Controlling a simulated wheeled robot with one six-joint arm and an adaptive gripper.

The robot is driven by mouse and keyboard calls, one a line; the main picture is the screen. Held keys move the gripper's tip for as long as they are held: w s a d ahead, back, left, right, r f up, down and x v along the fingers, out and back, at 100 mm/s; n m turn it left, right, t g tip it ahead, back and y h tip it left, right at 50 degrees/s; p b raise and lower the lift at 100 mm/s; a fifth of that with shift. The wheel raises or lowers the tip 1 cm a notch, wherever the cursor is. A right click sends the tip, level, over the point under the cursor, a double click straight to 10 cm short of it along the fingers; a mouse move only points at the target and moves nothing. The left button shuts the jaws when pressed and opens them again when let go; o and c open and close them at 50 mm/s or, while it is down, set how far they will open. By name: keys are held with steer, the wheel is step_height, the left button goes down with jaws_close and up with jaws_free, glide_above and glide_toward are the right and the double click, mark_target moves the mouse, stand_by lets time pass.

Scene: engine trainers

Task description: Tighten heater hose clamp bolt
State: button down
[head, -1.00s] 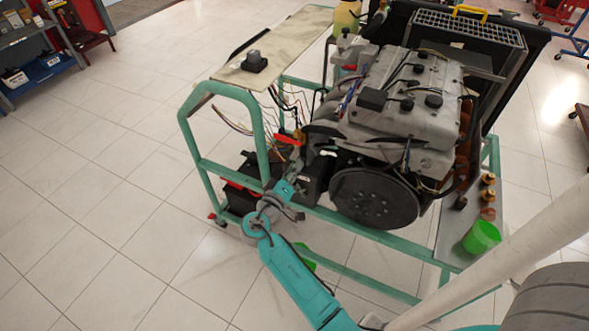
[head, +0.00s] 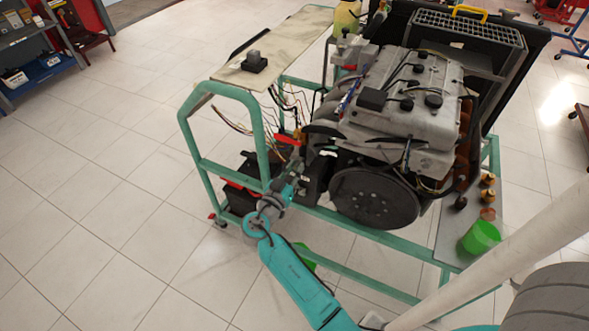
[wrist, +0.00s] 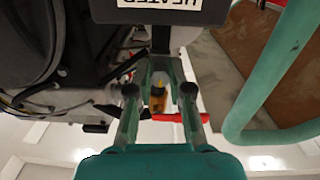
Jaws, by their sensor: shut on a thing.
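My gripper (head: 292,186) is at the front left of the engine trainer (head: 375,115), beside the black parts left of the large pulley. In the wrist view the two fingers (wrist: 160,66) come together just below a black block with an upside-down white "HEATER" label (wrist: 160,4). They are shut on a small dark grey part under that block, likely the clamp bolt, mostly hidden by the fingertips. An orange-and-yellow piece (wrist: 158,97) shows between the fingers; I cannot tell whether they touch it. The hose and clamp cannot be made out clearly.
A green frame tube (wrist: 270,75) runs close on the right in the wrist view. Black hoses (wrist: 40,70) crowd the left. A red piece (wrist: 180,117) lies behind the fingers. A green cup (head: 480,238) stands on the trainer's right shelf.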

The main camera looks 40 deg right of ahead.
steer(key=shift+f+m, duration=0.15)
steer(key=shift+m, duration=0.45)
steer(key=c, duration=1.1)
jaws_free()
steer(key=shift+o, duration=0.2)
steer(key=v, duration=1.2)
